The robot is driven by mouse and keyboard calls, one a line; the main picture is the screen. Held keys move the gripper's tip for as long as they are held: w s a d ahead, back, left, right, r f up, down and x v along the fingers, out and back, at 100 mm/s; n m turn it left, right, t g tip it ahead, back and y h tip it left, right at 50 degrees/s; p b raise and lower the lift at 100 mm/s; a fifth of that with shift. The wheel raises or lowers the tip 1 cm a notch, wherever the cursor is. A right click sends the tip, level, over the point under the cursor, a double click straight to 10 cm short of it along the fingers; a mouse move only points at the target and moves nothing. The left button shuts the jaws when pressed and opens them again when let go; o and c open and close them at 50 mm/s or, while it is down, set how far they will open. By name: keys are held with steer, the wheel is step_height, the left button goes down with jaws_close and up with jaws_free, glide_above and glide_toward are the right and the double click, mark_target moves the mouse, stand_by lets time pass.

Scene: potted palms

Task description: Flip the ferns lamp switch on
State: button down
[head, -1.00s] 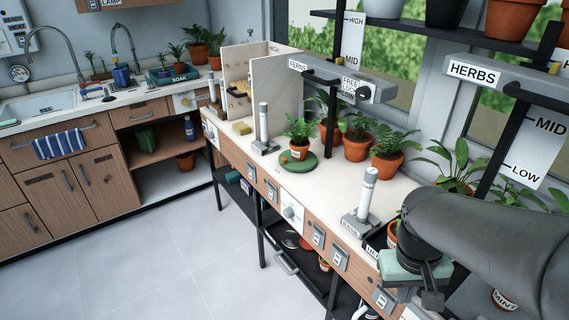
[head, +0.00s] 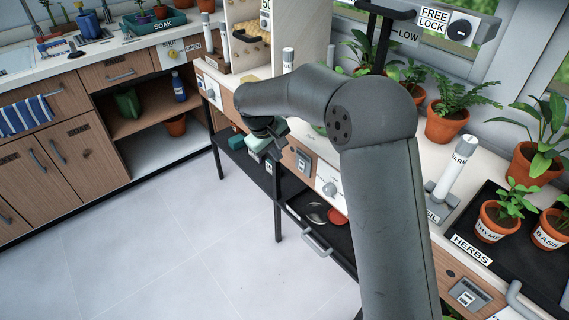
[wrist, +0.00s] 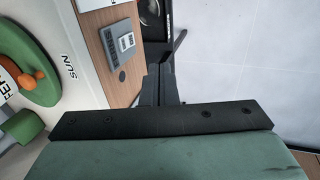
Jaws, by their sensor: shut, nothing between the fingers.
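A grey switch plate (head: 303,163) with small white-labelled parts is on the wooden front of the bench. It also shows near the top of the wrist view (wrist: 122,42). My gripper (head: 277,152) is just left of this plate in the head view, in front of the bench. In the wrist view its dark fingers (wrist: 165,82) are shut and empty, below and right of the plate, apparently apart from it. My arm hides part of the bench front.
A white dial (head: 330,190) is right of the plate. A black shelf with red and silver dishes (head: 318,212) lies below. Herb pots stand right. The floor (head: 180,240) is clear.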

mark_target(302, 166)
steer(key=shift+d+r, duration=0.1)
steer(key=shift+s, duration=0.1)
steer(key=shift+w+d+f+b, duration=0.1)
steer(key=shift+w+d+f, duration=0.75)
steer(key=shift+f, duration=0.8)
steer(key=shift+w+d+f+b, duration=0.1)
steer(key=shift+w+d+f, duration=0.75)
steer(key=shift+f, duration=0.85)
steer(key=shift+w+d+f+b, duration=0.1)
steer(key=shift+w+d+f, duration=0.75)
steer(key=shift+f, duration=0.8)
